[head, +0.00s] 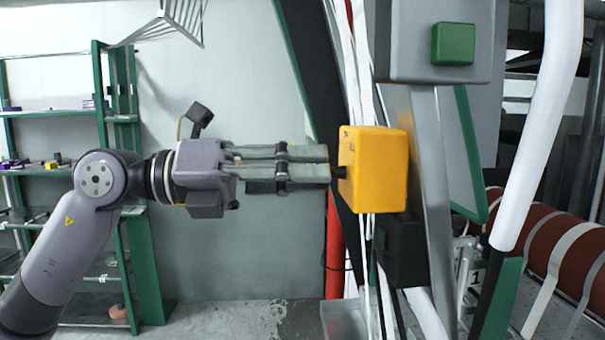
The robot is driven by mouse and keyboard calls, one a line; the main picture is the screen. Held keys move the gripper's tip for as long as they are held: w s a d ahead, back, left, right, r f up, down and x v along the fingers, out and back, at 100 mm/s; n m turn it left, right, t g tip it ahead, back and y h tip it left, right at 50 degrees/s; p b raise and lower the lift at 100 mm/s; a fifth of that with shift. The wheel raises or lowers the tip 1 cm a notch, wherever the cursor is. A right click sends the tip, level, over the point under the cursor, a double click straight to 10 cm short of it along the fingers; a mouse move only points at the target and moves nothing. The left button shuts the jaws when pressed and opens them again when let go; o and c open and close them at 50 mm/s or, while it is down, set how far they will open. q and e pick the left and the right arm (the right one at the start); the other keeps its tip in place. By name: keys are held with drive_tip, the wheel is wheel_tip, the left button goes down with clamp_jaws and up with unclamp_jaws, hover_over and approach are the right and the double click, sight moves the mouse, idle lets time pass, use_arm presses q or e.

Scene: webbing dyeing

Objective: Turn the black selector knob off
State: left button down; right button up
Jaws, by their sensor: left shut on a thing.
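The black selector knob (340,172) sticks out from the left face of a yellow box (380,170) on the machine frame. Only a small dark part of the knob shows. My left gripper (328,168) comes in level from the left, with its fingertips at the knob. Its fingers are close together and shut on the knob, which they partly hide. The knob's turned position cannot be told from this view. My right gripper is not in view.
A grey box with a green square (453,44) is above the yellow box, and a black box (402,248) is below it. White webbing strands (361,60) hang just behind. A green shelf rack (122,200) stands at left. A white pipe (540,130) and red roll (545,235) are at right.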

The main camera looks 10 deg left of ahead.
use_arm(q)
drive_tip(key=c, duration=1.2)
unclamp_jaws()
drive_tip(key=shift+c, duration=0.2)
drive_tip(key=v, duration=1.2)
